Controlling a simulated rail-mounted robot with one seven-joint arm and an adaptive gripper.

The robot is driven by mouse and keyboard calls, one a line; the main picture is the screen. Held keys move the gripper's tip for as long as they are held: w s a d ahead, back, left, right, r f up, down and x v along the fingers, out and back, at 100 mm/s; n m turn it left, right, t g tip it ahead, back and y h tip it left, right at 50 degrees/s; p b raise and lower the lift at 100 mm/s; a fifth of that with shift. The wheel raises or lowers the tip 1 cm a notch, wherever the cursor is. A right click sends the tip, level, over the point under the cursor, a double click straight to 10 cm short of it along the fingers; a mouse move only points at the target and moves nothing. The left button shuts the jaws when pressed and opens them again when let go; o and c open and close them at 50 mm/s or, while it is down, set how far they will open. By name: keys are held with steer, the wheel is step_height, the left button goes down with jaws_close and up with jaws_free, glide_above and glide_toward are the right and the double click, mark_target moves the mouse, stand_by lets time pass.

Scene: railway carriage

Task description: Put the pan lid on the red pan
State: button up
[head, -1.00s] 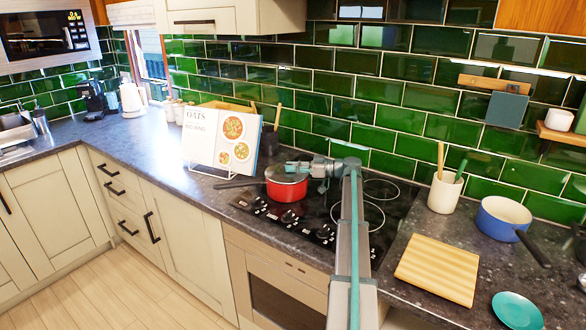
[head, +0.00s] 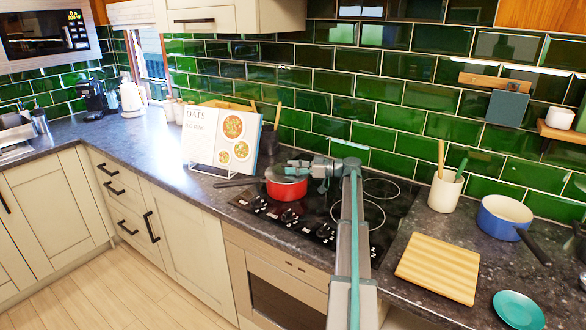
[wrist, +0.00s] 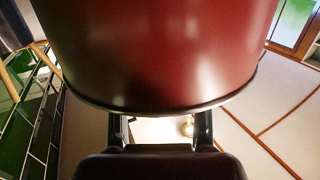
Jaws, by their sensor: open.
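The red pan (head: 287,190) stands on the hob in the head view, its dark handle pointing left. A pale reddish lid (head: 279,174) appears to lie over its top; the gripper partly hides it, so I cannot tell exactly how it sits. My gripper (head: 294,167) is just above the right part of the pan top, fingers pointing left. In the wrist view the red pan wall (wrist: 160,50) fills the upper middle, with a dark curved edge below it. My open gripper (wrist: 160,128) shows beside that edge, with nothing visible between the fingers.
A recipe book (head: 222,138) on a wire stand is left of the pan. The black hob (head: 322,222) has bare rings at the right. A wooden board (head: 438,267), blue pan (head: 503,218), utensil pot (head: 444,192) and teal plate (head: 518,309) stand farther right.

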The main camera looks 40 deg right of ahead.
steer(key=shift+d, duration=0.1)
steer(key=v, duration=1.2)
stand_by(0.4)
